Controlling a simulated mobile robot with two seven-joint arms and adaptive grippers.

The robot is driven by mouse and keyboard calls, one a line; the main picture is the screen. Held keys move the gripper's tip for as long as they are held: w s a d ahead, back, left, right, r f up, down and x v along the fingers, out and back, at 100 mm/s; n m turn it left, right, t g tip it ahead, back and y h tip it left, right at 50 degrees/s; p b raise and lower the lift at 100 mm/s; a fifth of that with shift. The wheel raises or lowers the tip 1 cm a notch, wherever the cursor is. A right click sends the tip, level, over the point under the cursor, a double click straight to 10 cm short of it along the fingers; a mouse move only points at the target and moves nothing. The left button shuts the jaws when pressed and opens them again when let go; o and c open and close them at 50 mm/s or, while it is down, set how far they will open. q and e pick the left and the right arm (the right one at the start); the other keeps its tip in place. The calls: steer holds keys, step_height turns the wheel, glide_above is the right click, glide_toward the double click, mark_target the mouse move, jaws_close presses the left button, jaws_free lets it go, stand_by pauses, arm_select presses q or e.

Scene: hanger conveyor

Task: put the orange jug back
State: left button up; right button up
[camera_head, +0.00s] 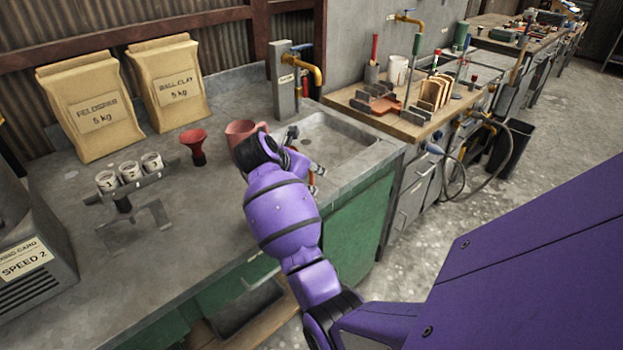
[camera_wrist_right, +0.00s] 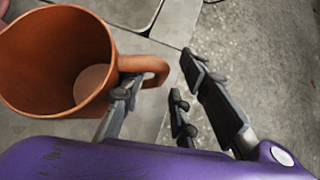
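The orange jug (camera_head: 240,129) stands on the grey counter beside the sink and looks pinkish-red in the head view. My right wrist and arm hide part of it there. In the right wrist view the jug (camera_wrist_right: 50,60) is upright and open-topped, at the left, with its handle (camera_wrist_right: 150,66) towards my right gripper (camera_wrist_right: 162,70). The gripper's fingers are spread wide. One finger overlaps the handle in the picture, and the other is apart from it on the right; contact cannot be told. In the head view my right gripper (camera_head: 304,152) is over the sink's near edge. My left gripper is not in view.
The sink (camera_head: 335,140) has a brass tap (camera_head: 308,68). A red funnel (camera_head: 194,145), a rack of white cups (camera_head: 130,172) and two clay bags (camera_head: 168,82) stand left of the jug. A wooden bench (camera_head: 400,122) with tools is at right. Bare counter lies in front.

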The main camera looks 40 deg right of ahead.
steer(key=v, duration=1)
steer(key=s+d+r+n+t+h, duration=0.3)
steer(key=s+d+n+t+h, duration=0.2)
steer(key=s+d+n+h, duration=0.45)
steer(key=s+a+f+n+t+y, duration=0.2)
steer(key=a+f+n+t+y, duration=0.55)
steer(key=n, duration=0.75)
steer(key=s+a+f+n+t+y, duration=0.2)
steer(key=a+f+n+t+y, duration=0.2)
steer(key=a+f+n+y, duration=0.75)
steer(key=s+a+f+n+g, duration=0.2)
steer(key=s+f+n+g, duration=0.3)
steer(key=s, duration=0.8)
steer(key=s+a+f+n+g, duration=0.3)
steer(key=s+f+n+g, duration=0.3)
steer(key=s+f+n, duration=0.4)
steer(key=s+f+h, duration=0.1)
steer(key=s+f, duration=0.2)
steer(key=f, duration=0.1)
steer(key=shift+n, duration=0.3)
steer(key=shift+a, duration=0.1)
